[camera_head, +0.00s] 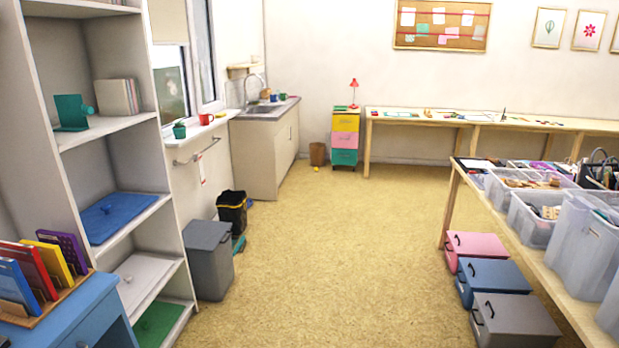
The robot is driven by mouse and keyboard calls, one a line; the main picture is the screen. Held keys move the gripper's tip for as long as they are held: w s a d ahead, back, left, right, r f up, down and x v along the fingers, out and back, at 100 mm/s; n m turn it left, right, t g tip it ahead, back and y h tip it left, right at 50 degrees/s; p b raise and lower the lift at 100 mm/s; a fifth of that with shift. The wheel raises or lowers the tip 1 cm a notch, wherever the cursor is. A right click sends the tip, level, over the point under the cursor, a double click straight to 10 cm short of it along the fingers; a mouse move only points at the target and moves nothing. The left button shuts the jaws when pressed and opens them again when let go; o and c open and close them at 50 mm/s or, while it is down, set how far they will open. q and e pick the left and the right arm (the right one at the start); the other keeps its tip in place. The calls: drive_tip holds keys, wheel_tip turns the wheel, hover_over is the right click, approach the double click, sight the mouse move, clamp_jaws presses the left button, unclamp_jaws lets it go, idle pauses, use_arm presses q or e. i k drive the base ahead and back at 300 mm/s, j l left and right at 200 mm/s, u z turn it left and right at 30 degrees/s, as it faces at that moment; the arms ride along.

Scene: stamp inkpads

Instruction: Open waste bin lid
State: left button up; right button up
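A grey waste bin (209,262) with a flat grey lid (206,235) stands on the floor at the left, beside the shelf unit. Its lid looks shut. Behind it stands a black bin (232,212) with a dark rim; whether it has a lid I cannot tell. A small brown basket (317,154) stands by the far wall. Neither of my grippers shows in the head view.
A shelf unit (62,100) and a blue cabinet (84,318) stand at the left. A long table (456,172) with clear plastic tubs stands at the right, with pink, blue and grey boxes (515,318) beneath it. The floor (320,250) between is clear.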

sight(202, 235)
drive_tip(key=i+j+u, duration=0.1)
drive_tip(key=i+u, duration=0.15)
drive_tip(key=i, duration=0.85)
drive_tip(key=i+l+u, duration=0.15)
drive_tip(key=i+u, duration=0.15)
drive_tip(key=i, duration=0.75)
